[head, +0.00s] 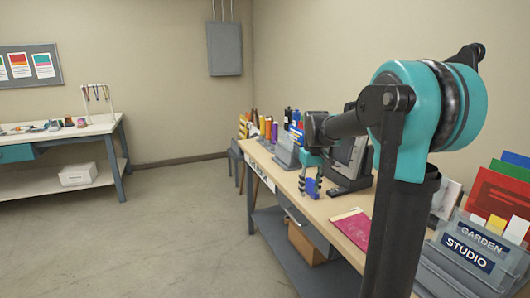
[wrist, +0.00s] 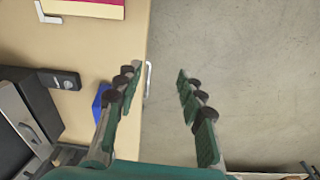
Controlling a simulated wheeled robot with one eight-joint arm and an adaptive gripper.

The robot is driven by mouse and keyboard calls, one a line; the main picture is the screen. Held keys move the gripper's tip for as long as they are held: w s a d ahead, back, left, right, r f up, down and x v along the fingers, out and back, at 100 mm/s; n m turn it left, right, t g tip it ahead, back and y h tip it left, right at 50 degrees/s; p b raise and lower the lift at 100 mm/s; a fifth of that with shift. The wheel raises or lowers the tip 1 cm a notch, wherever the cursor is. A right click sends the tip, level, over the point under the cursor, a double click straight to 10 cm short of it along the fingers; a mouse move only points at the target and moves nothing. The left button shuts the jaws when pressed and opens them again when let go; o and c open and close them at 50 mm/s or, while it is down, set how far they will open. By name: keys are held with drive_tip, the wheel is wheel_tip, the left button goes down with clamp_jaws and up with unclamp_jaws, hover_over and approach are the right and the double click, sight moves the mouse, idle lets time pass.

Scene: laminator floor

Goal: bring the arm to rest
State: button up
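My arm reaches out over the bench in the head view, and my gripper (head: 310,180) hangs fingers-down by the bench's front edge. In the wrist view my gripper (wrist: 158,90) is open, its two fingers well apart, with only bench edge and floor between them. A small blue thing (wrist: 102,101) is partly hidden behind the left finger. My arm covers part of the bench in the head view.
The bench (head: 291,182) runs along the right wall. It carries a pink-red booklet (head: 354,228), a dark machine (head: 352,158), bottles and a clear file holder (head: 470,262). A second table (head: 60,134) stands at left. The floor (head: 180,230) between is clear.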

drive_tip(key=s+d+f+m+t, duration=0.1)
drive_tip(key=s+f, duration=0.7)
drive_tip(key=s, duration=0.4)
drive_tip(key=s+d+f+m+t, duration=0.2)
drive_tip(key=s+f, duration=0.7)
drive_tip(key=s, duration=0.4)
drive_tip(key=shift+s+f+m, duration=0.25)
drive_tip(key=shift+s+m, duration=0.05)
drive_tip(key=shift+o, duration=0.5)
